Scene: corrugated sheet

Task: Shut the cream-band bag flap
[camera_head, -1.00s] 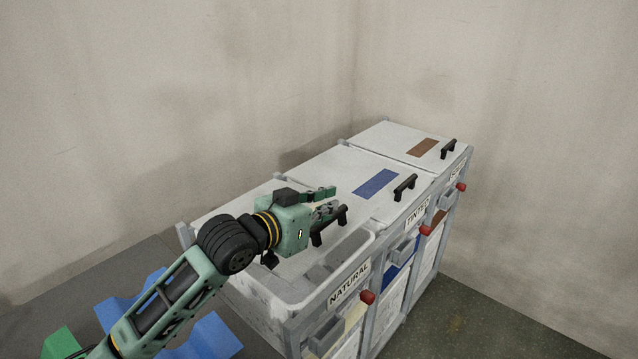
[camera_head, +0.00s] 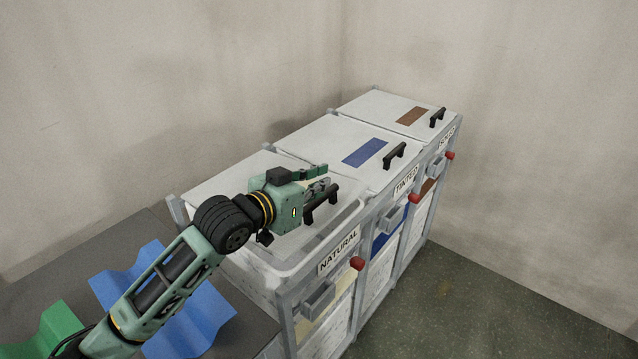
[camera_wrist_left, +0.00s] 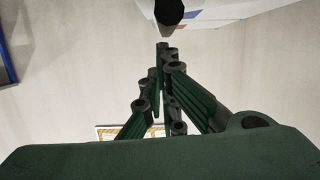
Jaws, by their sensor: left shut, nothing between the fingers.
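The cream-band bag (camera_head: 341,306) is the nearest in a row of framed bags, labelled NATURAL, with a pale cream patch on its front. Its white flap (camera_head: 226,180) lies low over the bag, with a gap showing along the front edge, so it looks not fully down. The flap's black handle (camera_head: 321,205) is at its front edge. My left gripper (camera_head: 324,181) is shut and empty, just behind and above this handle; I cannot tell if it touches. In the left wrist view the closed fingers (camera_wrist_left: 163,48) point towards a dark rounded thing. My right gripper is not in view.
The TINTED bag flap with a blue patch (camera_head: 338,144) and a further flap with a brown patch (camera_head: 390,109) look shut. Red knobs (camera_head: 357,263) stick out in front. Blue corrugated sheet (camera_head: 196,318) and green sheet (camera_head: 50,334) lie on a grey surface at lower left.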

